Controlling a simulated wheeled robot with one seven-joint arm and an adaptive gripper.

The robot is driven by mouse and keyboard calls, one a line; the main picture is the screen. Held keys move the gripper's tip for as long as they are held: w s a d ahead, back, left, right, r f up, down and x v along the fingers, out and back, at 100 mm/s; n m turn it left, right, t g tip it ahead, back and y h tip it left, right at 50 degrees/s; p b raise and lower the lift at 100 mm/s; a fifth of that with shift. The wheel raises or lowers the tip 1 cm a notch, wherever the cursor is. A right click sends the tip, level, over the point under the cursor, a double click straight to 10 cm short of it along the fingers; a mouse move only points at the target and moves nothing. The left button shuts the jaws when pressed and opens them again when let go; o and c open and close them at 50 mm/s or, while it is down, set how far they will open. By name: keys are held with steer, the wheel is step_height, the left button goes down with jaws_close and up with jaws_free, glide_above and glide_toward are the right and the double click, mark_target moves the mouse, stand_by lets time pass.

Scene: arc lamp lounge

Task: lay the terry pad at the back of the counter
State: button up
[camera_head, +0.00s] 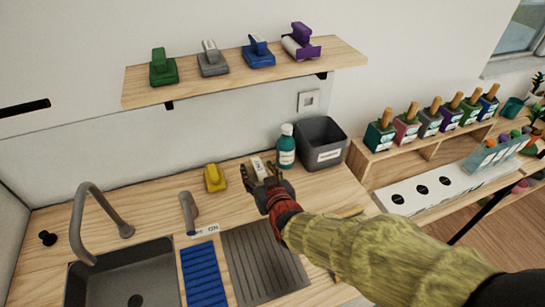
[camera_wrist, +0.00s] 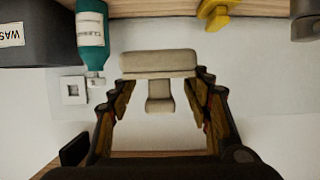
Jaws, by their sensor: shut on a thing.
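The terry pad is a cream block with a short stem-like handle. In the wrist view the pad (camera_wrist: 158,62) sits between my fingertips, its handle pointing back toward the palm. My gripper (camera_wrist: 162,82) is shut on the pad, with a finger at each end of its wide part. In the head view the pad (camera_head: 257,166) shows just beyond my gripper (camera_head: 264,178), partly hidden by the fingers. It is over the back part of the wooden counter (camera_head: 145,210); I cannot tell whether it touches the surface.
A yellow handled pad (camera_head: 214,178) stands left of my gripper. A teal bottle (camera_head: 286,150) and a dark grey bin (camera_head: 320,143) stand close on the right. A tap (camera_head: 100,215) and sink (camera_head: 125,280) are at left. A shelf (camera_head: 240,72) with handled pads hangs above.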

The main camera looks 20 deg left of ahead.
steer(key=shift+w+a, duration=0.2)
steer(key=shift+w, duration=0.1)
steer(key=w+a+f+b, duration=0.1)
steer(key=w+a+f, duration=0.1)
steer(key=w+f, duration=0.1)
steer(key=w+a+f+b, duration=0.2)
steer(key=w+a+f, duration=0.1)
steer(key=w, duration=0.1)
steer(key=w+a+f+b, duration=0.1)
steer(key=w+a+f, duration=0.2)
steer(key=shift+w+f+b, duration=0.2)
steer(key=shift+b, duration=0.2)
steer(key=shift+w+a+f, duration=0.1)
steer(key=shift+a+f, duration=0.05)
steer(key=shift+f, duration=0.1)
steer(key=shift+f+b, duration=0.55)
steer(key=shift+f, duration=0.95)
steer(key=shift+f, duration=0.15)
steer(key=o, duration=1.2)
steer(key=shift+c, duration=0.2)
